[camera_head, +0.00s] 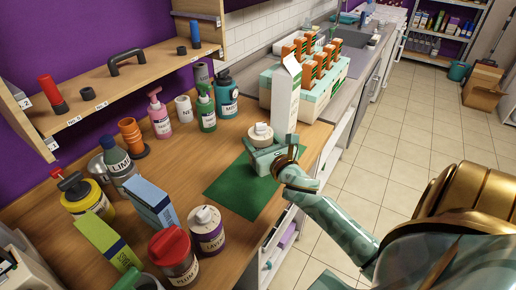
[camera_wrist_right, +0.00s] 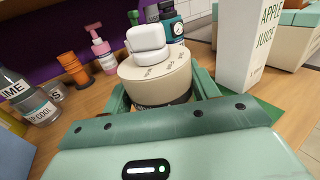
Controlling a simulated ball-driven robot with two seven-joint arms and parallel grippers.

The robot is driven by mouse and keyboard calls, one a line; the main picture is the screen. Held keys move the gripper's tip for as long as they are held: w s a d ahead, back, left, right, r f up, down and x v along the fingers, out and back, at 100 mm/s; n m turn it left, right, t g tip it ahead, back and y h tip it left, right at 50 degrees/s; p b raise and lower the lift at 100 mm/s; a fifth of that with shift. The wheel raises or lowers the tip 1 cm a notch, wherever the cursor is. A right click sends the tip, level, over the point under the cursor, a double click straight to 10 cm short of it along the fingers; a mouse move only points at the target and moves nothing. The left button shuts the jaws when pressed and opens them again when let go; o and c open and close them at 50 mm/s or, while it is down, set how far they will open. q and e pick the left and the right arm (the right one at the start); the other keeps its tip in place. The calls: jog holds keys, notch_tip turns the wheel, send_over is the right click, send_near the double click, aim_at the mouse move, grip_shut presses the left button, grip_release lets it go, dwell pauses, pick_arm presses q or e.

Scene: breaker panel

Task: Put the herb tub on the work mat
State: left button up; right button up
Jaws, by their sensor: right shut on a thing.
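The cream-lidded tub with a pale knob, which I take for the herb tub (camera_head: 261,131), also shows large in the right wrist view (camera_wrist_right: 157,78). My right gripper (camera_head: 264,153) is shut on its body, with a green finger on each side. The tub looks upright; the fingers hide much of its lower part. The dark green work mat (camera_head: 236,193) lies flat on the wooden counter, its far part behind the gripper. The tub is at the mat's far edge; I cannot tell whether it touches the mat. My left gripper is not in view.
A tall apple juice carton (camera_head: 286,100) stands close behind the tub. A lavender-labelled bottle (camera_head: 207,232) and a red-lidded plum jar (camera_head: 173,257) stand left of the mat. Pump bottles (camera_head: 206,108) line the back. The mat's near part is bare.

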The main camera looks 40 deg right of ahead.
aim_at(259, 149)
jog(key=shift+w+d+f, duration=0.15)
jog(key=shift+w+f, duration=0.05)
jog(key=shift+f, duration=0.1)
jog(key=f, duration=0.1)
jog(key=f+b, duration=0.2)
jog(key=shift+w+d+f, duration=0.1)
jog(key=shift+w+f, duration=0.2)
jog(key=shift+f, duration=0.05)
jog(key=shift+r, duration=0.1)
jog(key=o, duration=1.1)
jog(key=shift+s, duration=0.1)
